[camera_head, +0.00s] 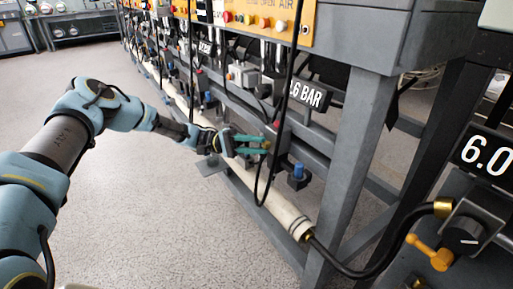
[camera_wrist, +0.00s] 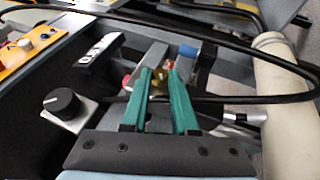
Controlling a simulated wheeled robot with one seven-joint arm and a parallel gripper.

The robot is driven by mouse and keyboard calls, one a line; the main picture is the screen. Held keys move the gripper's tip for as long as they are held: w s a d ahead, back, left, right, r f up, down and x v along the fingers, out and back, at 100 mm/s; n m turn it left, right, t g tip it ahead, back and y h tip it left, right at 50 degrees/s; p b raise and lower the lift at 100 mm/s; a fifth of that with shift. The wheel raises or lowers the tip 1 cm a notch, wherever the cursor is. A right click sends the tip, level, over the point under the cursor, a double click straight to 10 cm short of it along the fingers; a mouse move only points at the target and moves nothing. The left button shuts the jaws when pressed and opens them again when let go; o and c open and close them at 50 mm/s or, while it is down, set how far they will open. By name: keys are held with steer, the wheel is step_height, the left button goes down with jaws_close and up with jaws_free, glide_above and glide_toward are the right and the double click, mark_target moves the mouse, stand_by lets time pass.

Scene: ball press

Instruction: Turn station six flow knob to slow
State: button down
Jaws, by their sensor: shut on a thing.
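My gripper (camera_head: 265,144) has two green fingers and is at the side of the press line, below the "6 BAR" sign (camera_head: 308,95). In the wrist view my gripper (camera_wrist: 161,76) is closed around a small brass-coloured knob (camera_wrist: 158,86), which is partly hidden between the fingers. The knob's brass colour shows at the fingertips in the head view (camera_head: 267,145). I cannot read a station number or a slow mark on it.
A black dial (camera_wrist: 62,102) on a silver plate is left of the fingers. A black hose (camera_head: 262,190) hangs close to my gripper. A blue-topped fitting (camera_head: 298,171) and a pale pipe (camera_head: 278,212) are below. The grey floor (camera_head: 150,200) on the left is clear.

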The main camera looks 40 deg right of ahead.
steer(key=shift+s+f+n+g+h+b, duration=0.15)
steer(key=shift+n+g+h+b, duration=0.15)
steer(key=shift+n+g+h, duration=0.25)
steer(key=shift+f+n+g+h+b, duration=0.15)
steer(key=shift+n+g+h+b, duration=0.15)
steer(key=shift+n+g+h, duration=0.2)
steer(key=shift+g, duration=0.25)
steer(key=c, duration=0.7)
jaws_free()
steer(key=b+v, duration=0.1)
steer(key=v, duration=0.9)
steer(key=shift+w+a+f, duration=0.1)
steer(key=shift+w+f, duration=0.1)
steer(key=shift+w, duration=0.1)
